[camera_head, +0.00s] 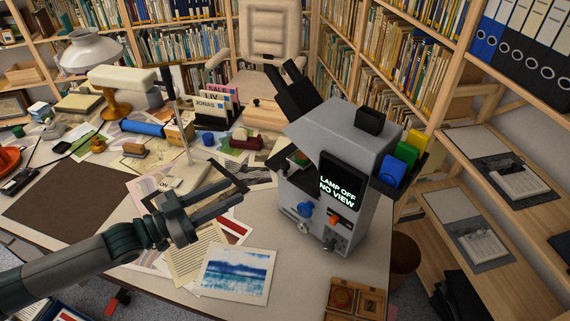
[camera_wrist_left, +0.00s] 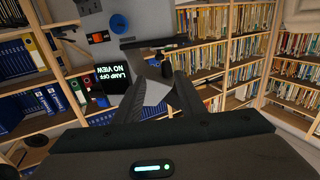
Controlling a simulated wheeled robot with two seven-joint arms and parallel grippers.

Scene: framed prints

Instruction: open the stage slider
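The grey microscope-like machine (camera_head: 345,145) stands on the right part of the desk. Its screen (camera_head: 339,185) reads "LAMP OFF NO VIEW". The screen also shows in the left wrist view (camera_wrist_left: 111,76), beyond the spread fingers (camera_wrist_left: 158,84). My right gripper is not in view.
A blue seascape print (camera_head: 236,272) and other papers lie below my left gripper. A wooden frame box (camera_head: 355,300) is at the desk's front edge. A white lamp stand (camera_head: 181,120) rises behind the gripper. Blue, yellow and green blocks (camera_head: 405,155) sit on the machine's right.

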